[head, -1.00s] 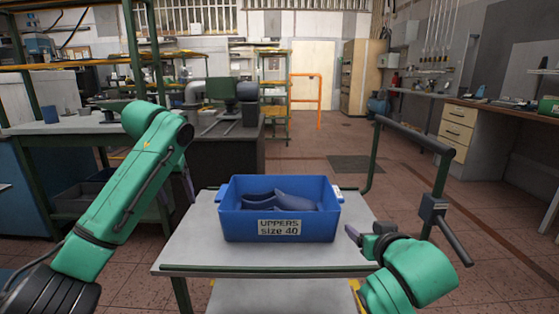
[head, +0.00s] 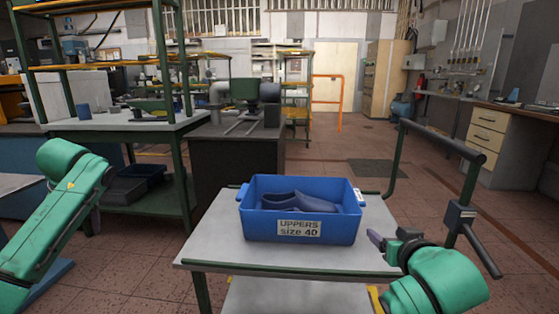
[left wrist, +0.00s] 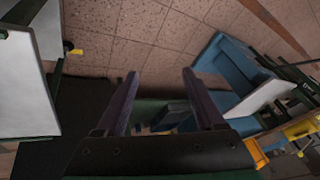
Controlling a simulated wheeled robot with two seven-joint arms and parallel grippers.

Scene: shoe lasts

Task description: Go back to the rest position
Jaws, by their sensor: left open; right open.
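My left arm comes in at the left edge of the head view, and its gripper is hidden there. In the left wrist view my left gripper (left wrist: 160,75) has its two fingers apart with nothing between them, above the tiled floor. My right gripper (head: 384,240) is open and empty in the head view, by the right side of the cart top. A blue box (head: 300,229) labelled "UPPERS size 40" stands on the grey cart (head: 225,250), left of the right gripper and apart from it. Dark blue curved pieces (head: 290,199) lie in the box.
A green-framed workbench (head: 130,122) with shelves stands at the left, beyond my left arm. A dark cabinet (head: 235,165) stands behind the cart. The cart's dark tube handle (head: 445,146) rises on the right. Tiled floor (head: 340,147) is clear behind the cart.

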